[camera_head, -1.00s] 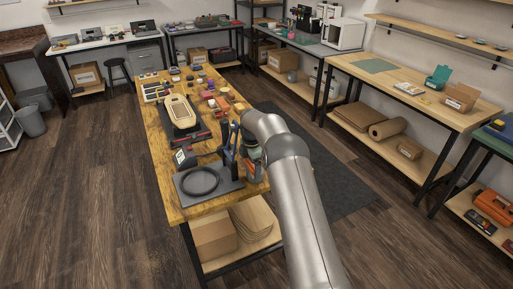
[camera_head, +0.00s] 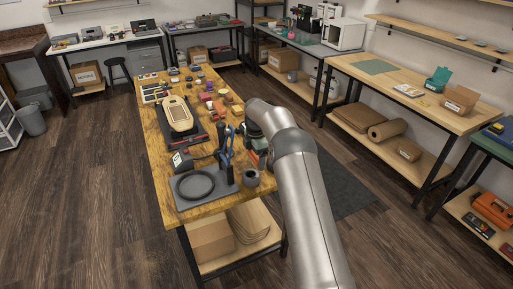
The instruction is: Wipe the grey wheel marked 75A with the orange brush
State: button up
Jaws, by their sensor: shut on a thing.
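My arm reaches from the lower right to the right edge of the wooden workbench (camera_head: 160,205). Its far end bends down there, and I cannot make out my gripper or its fingers behind the arm. I cannot pick out the orange brush; nothing in this view shows clearly as it. Several small wheel-like and block-like parts lie at the far half of the bench, but they are too small to read any 75A marking. A tan skateboard deck (camera_head: 178,112) lies on a black stand in the middle of the bench.
A dark tray with a round ring (camera_head: 196,185) is at the bench's near end, with a blue-handled tool (camera_head: 226,145) upright beside it.

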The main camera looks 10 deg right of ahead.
jog(key=shift+r+p, duration=0.75)
jog(key=shift+r, duration=0.85)
